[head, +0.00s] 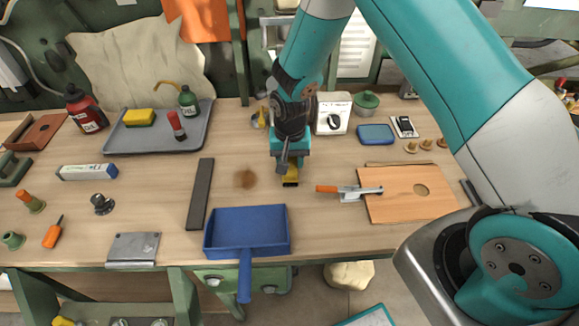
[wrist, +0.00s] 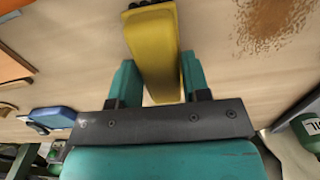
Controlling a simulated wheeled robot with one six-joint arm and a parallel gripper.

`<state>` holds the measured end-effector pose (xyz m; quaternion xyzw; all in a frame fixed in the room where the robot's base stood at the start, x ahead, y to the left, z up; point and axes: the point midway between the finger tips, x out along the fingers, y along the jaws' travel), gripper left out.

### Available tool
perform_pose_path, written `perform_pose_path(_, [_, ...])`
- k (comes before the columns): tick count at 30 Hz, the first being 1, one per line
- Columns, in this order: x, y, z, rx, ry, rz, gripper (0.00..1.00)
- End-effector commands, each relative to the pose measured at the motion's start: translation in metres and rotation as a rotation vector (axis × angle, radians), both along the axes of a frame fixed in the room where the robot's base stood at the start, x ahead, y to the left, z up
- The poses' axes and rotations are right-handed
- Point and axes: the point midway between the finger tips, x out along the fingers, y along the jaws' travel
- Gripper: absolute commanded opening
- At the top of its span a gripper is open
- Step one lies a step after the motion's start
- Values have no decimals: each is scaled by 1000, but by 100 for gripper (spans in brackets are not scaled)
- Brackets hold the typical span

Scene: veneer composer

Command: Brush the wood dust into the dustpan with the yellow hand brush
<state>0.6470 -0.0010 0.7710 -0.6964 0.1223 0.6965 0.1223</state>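The yellow hand brush (head: 291,172) is near the middle of the workbench, under my gripper (head: 289,160). In the wrist view, the brush (wrist: 152,42) lies between the two teal fingers of my gripper (wrist: 158,82), which appear closed against its sides. Its dark end points away from the gripper. I cannot tell whether the brush touches the bench. The brown wood dust (head: 245,179) is a small patch left of the brush; it also shows in the wrist view (wrist: 272,22). The blue dustpan (head: 247,229) lies below the dust at the bench's front edge, its handle overhanging.
A dark flat bar (head: 200,194) lies left of the dust. An orange-handled tool (head: 348,191) and a wooden board (head: 410,192) are right of the brush. Bare bench surrounds the dust.

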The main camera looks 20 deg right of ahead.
Motion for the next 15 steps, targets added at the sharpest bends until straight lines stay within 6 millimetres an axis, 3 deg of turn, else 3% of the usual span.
perform_pose_path(15, [0,0,28,0,-1,0,16])
